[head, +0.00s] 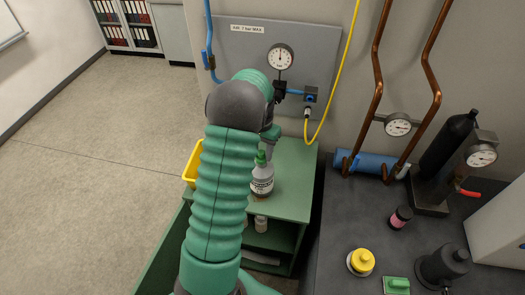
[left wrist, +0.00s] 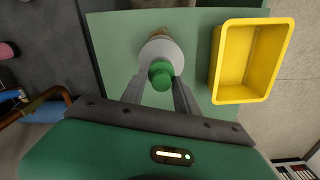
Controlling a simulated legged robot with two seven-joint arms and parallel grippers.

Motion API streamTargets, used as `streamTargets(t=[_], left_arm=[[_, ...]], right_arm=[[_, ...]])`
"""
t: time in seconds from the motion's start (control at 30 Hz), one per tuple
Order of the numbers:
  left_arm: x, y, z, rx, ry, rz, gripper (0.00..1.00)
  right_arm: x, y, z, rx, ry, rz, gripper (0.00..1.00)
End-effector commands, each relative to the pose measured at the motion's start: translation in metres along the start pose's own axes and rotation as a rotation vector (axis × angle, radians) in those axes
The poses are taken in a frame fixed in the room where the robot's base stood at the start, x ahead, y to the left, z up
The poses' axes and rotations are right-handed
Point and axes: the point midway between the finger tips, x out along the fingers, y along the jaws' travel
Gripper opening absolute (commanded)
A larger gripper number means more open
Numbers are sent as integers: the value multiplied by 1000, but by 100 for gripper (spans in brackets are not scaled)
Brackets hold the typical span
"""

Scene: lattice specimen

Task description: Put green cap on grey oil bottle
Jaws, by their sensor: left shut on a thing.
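The grey oil bottle (head: 262,184) stands upright with a label on the green bench (head: 295,172). The green cap (head: 260,157) is directly over its top; I cannot tell whether it is seated on the neck. In the left wrist view, the cap (left wrist: 160,72) lies between the two fingers of my left gripper (left wrist: 161,84), which is shut on it. The bottle's pale round shoulder (left wrist: 160,50) shows behind the cap. In the head view my left arm hides most of the gripper. My right gripper is out of view.
A gauge panel (head: 235,45) with hoses is on the wall behind. To the right, a dark bench (head: 330,225) holds a yellow-capped container (head: 361,261), a pink-labelled jar (head: 400,218) and copper pipes.

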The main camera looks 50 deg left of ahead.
Motion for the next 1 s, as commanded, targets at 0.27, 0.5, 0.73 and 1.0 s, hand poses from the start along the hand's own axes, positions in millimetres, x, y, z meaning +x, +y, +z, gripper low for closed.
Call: streamTargets(t=[0.27, 0.5, 0.73, 1.0], left_arm=[[10, 0, 0, 0, -1, 0, 1], [13, 0, 0, 0, 0, 0, 1], [15, 0, 0, 0, -2, 1, 1], [16, 0, 1, 0, -4, 2, 1]], right_arm=[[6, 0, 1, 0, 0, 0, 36], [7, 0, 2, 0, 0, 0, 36], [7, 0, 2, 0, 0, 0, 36], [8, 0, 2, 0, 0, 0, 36]])
